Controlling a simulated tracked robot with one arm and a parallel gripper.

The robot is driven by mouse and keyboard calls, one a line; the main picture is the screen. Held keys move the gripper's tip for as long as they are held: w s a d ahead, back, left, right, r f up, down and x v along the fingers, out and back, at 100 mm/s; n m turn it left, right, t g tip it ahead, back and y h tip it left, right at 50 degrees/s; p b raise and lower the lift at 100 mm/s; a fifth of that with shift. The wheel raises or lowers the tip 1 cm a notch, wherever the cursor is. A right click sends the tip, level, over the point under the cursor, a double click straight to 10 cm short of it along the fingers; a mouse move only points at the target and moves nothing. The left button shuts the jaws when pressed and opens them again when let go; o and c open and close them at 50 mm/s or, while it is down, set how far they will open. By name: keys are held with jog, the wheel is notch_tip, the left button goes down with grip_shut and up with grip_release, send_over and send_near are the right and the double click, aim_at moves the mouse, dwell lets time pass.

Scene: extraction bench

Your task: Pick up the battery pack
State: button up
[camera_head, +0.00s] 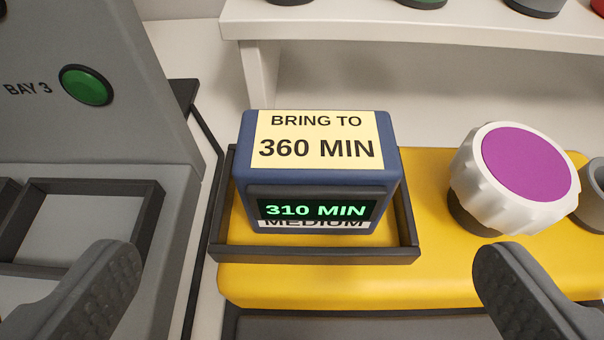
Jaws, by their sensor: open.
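The battery pack (223,180) is a blue box standing upright in a dark-rimmed tray (410,225) on a yellow unit. A cream label on its top reads "BRING TO 360 MIN". A green display on its front reads "310 MIN", and a partly covered label below it reads "MEDIUM". My gripper (303,285) is open and empty. Its two dark fingers are in the near part of the picture, one to the left and one to the right of the pack, both apart from it.
Right of the pack, a white knob with a purple top (525,165) sits on the yellow unit (420,285). On the left stands a grey bay marked "BAY 3" with a green button (86,85) and dark-framed slots (150,195). A white shelf (400,28) runs behind.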

aim_at(317, 183)
jog(key=x, duration=0.6)
jog(key=shift+w+d+f, duration=0.1)
jog(key=shift+w+d, duration=0.1)
jog(key=shift+d, duration=0.05)
jog(key=shift+p+x, duration=0.35)
jog(key=shift+x, duration=2.55)
jog(key=shift+f, duration=0.1)
jog(key=shift+c, duration=0.3)
jog(key=c, duration=1.4)
